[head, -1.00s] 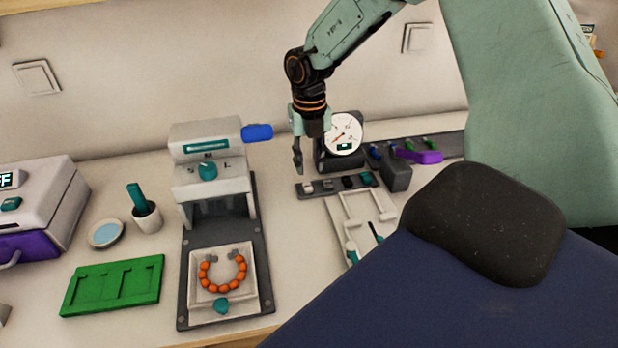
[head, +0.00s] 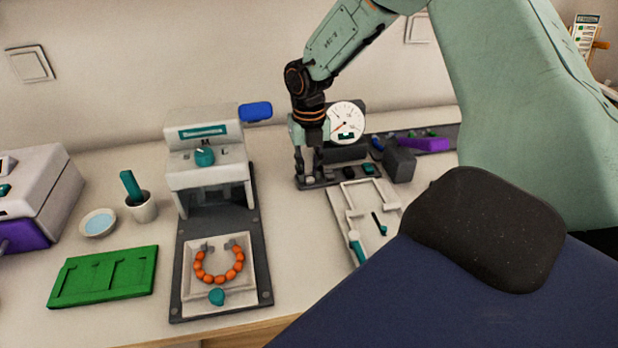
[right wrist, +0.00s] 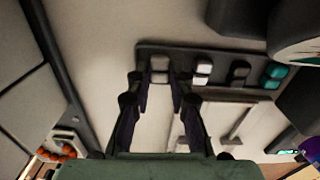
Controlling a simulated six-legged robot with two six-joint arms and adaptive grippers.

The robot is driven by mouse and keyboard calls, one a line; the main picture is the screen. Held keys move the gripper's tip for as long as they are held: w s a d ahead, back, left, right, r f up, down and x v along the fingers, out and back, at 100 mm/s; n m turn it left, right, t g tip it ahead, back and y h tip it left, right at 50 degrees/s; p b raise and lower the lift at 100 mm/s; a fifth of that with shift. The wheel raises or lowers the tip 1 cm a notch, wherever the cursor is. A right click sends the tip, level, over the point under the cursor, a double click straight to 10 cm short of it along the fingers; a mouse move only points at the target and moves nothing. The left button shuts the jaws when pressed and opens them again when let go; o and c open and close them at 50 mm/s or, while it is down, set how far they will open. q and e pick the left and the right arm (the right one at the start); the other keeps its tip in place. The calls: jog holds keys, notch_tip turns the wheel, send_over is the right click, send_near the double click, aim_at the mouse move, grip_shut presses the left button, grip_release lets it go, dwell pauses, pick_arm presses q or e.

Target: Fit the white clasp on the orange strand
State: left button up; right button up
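The orange strand (head: 219,279) lies in a U of round beads on a white tray (head: 191,303), its open ends at grey holders. It also shows at the lower left of the right wrist view (right wrist: 68,152). A dark rack (right wrist: 221,58) holds clasps in a row: a pale grey one (right wrist: 159,68), a white clasp (right wrist: 203,72), a dark one (right wrist: 239,73) and a teal one (right wrist: 275,75). My right gripper (head: 308,178) is open over the rack's left end. Its fingers (right wrist: 159,88) stand either side of the pale grey clasp; contact is unclear. My left gripper is not in view.
A press-like machine (head: 208,165) with a teal knob stands behind the strand's tray. A round dial (head: 346,118) stands close behind my right gripper. A white frame (head: 356,222) lies in front of the rack. A green board (head: 103,276) lies at left.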

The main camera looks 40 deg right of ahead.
jog(key=shift+a, duration=0.15)
grip_shut()
jog(key=shift+r, duration=0.2)
jog(key=shift+r+p, duration=0.45)
jog(key=shift+p, duration=0.1)
jog(key=shift+r+p, duration=0.5)
jog(key=shift+r, duration=0.15)
jog(key=shift+r+p, duration=1.9)
jog(key=shift+r, duration=0.35)
jog(key=shift+f, duration=0.1)
